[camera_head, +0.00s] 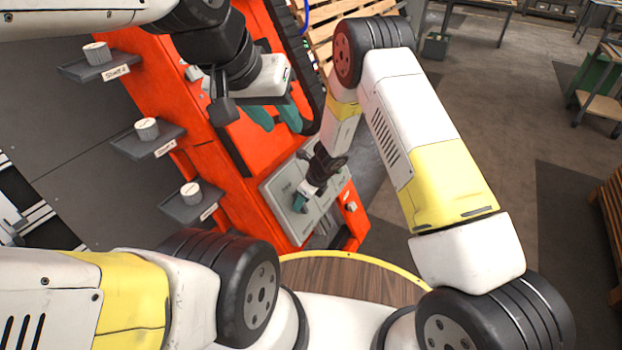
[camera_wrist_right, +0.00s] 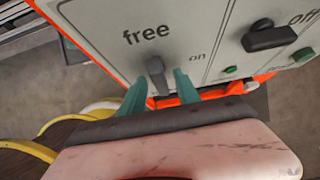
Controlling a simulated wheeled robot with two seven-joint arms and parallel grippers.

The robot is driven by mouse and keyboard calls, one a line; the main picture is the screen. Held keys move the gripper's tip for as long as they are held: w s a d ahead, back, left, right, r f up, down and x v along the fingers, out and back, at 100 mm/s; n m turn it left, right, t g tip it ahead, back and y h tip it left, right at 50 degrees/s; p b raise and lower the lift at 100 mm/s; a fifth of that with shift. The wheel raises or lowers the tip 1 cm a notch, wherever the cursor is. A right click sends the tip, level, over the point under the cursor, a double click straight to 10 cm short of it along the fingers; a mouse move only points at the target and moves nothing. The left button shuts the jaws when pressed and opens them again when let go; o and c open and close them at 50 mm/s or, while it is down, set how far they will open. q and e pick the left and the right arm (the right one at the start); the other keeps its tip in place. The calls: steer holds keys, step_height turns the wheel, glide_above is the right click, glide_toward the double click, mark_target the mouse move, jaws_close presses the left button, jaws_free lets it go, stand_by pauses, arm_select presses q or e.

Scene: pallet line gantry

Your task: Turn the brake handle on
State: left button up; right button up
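In the right wrist view, the grey brake handle (camera_wrist_right: 156,72) sits on a pale panel between the printed words "free" and "on". It points roughly up and down in that picture. My right gripper (camera_wrist_right: 161,80) is open. Its two green fingers stand apart, one on each side of the handle, and I cannot tell whether they touch it. In the head view my right gripper (camera_head: 300,201) is at the grey control panel (camera_head: 278,192), and the arm hides the handle. My left gripper (camera_head: 277,120) is above the orange frame, with its teal fingers apart and empty.
A dark knob (camera_wrist_right: 270,37) near the word "off" and green buttons (camera_wrist_right: 230,70) share the panel. A wooden pallet (camera_head: 335,20) lies behind.

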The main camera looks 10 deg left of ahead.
jaws_close()
steer(key=shift+n+t, duration=0.3)
stand_by(0.4)
steer(key=n+t, duration=0.2)
steer(key=shift+s+a+n+h, duration=0.1)
steer(key=shift+s+n+h, duration=0.2)
steer(key=n+t, duration=0.3)
steer(key=shift+s+f, duration=0.2)
steer(key=shift+s, duration=0.05)
steer(key=n+t, duration=0.1)
steer(key=n+t+y, duration=0.1)
steer(key=n+t, duration=0.1)
steer(key=shift+s+f, duration=0.15)
steer(key=shift+f, duration=0.05)
steer(key=shift+d+f+n+t+y, duration=0.1)
steer(key=shift+n+t+y, duration=0.35)
steer(key=shift+n, duration=0.5)
steer(key=shift+d+f+n+t+y, duration=0.1)
steer(key=shift+n+t+y, duration=0.35)
steer(key=shift+n, duration=0.5)
